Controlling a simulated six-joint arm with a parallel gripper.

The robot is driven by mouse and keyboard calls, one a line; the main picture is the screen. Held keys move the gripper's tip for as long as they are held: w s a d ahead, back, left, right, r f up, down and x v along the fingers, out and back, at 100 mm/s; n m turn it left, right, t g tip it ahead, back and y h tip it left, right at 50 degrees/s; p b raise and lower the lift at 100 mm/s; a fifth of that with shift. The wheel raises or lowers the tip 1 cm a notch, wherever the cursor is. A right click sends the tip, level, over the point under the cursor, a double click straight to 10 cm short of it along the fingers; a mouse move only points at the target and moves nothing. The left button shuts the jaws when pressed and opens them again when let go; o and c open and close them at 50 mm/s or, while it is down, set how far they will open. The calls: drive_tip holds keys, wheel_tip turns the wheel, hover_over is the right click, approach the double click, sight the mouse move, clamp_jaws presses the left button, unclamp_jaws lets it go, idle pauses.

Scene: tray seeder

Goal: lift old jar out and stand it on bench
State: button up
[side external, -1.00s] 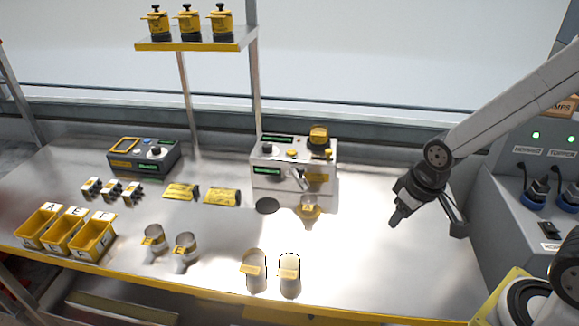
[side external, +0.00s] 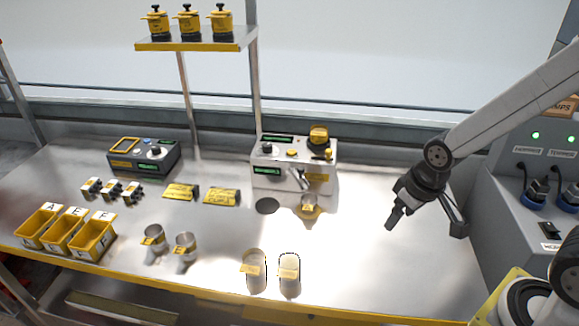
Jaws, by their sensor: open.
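A small jar with a yellow label (side external: 308,206) stands at the front of the white seeder machine (side external: 272,180), below its metal spout; I take it for the old jar. Its lower part is small in this view and its contents cannot be made out. My gripper (side external: 394,219) is open and empty, pointing down, to the right of the jar and clear of it. Open bench (side external: 370,265) lies between and in front of them.
Two pale jars with yellow tabs (side external: 253,263) stand near the front edge. Two metal cups (side external: 154,238), yellow bins (side external: 96,240), packets (side external: 222,196) and a control box (side external: 144,158) are further left. A dark disc (side external: 267,206) lies left of the jar. A grey cabinet (side external: 520,220) bounds the right.

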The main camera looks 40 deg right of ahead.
drive_tip(key=shift+o, duration=0.7)
drive_tip(key=shift+w, duration=0.1)
drive_tip(key=n+t+y, duration=0.2)
drive_tip(key=t, duration=0.9)
approach(319, 138)
drive_tip(key=w+d, duration=0.2)
drive_tip(key=shift+w+a+f, duration=0.1)
drive_tip(key=shift+a+f, duration=0.1)
drive_tip(key=shift+f, duration=0.1)
drive_tip(key=shift+w, duration=0.1)
drive_tip(key=shift+x, duration=1.25)
